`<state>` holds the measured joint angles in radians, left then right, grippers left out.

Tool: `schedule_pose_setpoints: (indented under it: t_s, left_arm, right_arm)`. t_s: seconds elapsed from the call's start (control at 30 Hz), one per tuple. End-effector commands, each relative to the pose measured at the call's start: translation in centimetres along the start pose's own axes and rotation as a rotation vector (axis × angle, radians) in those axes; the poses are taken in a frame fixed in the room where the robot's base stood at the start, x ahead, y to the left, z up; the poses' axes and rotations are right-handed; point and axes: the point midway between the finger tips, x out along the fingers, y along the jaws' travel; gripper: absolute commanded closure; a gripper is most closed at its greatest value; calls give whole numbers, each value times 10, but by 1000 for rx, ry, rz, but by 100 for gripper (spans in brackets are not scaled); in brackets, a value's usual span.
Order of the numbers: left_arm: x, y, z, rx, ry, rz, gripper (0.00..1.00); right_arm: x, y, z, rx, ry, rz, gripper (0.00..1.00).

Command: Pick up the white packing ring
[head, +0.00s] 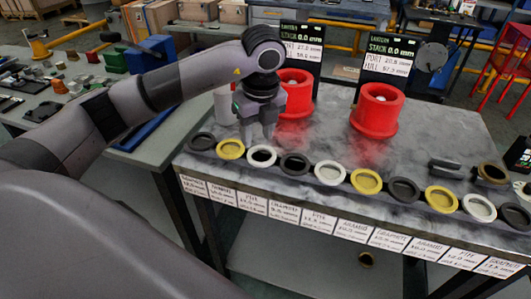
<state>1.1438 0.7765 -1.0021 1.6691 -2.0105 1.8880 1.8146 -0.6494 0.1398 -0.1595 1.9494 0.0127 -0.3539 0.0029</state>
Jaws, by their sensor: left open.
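Several packing rings lie in a row along the front of the grey bench (330,130). Three are white: one at the left (262,165), one near the middle (331,183) and one at the right (480,217). Yellow rings (231,156) and dark grey rings (295,171) lie between them. My left gripper (259,136) points down, open, just above and behind the left white ring; its jaws look empty. I cannot tell the exact gap to the ring. My right gripper does not show.
Two red cylindrical housings (378,115) stand behind the row, with black display signs (388,58) behind them. Labels (316,222) line the bench's front edge. A brass ring (492,173) and a grey block (445,166) lie at the right. The middle bench top is clear.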

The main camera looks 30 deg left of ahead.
Motion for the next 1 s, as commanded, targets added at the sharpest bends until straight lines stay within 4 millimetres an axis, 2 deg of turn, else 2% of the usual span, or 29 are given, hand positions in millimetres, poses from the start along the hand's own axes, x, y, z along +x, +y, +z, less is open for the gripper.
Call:
schedule_pose_setpoints:
  t_s: [0.5,0.77,0.8,0.87,0.9,0.93,1.0]
  left_arm:
    - [64,8,3,2,4,3,56]
    - [68,7,3,3,3,0,56]
    - [68,7,3,3,3,0,63]
    - [68,7,2,3,4,0,82]
    - [68,7,2,3,4,0,95]
    - [68,7,2,3,4,0,100]
    - [68,7,2,3,4,0,100]
  right_arm:
    - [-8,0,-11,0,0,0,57]
    - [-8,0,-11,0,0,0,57]
    - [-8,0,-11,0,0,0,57]
    - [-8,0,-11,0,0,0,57]
    - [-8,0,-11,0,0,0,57]
    - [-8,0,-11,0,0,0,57]
    - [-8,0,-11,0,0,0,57]
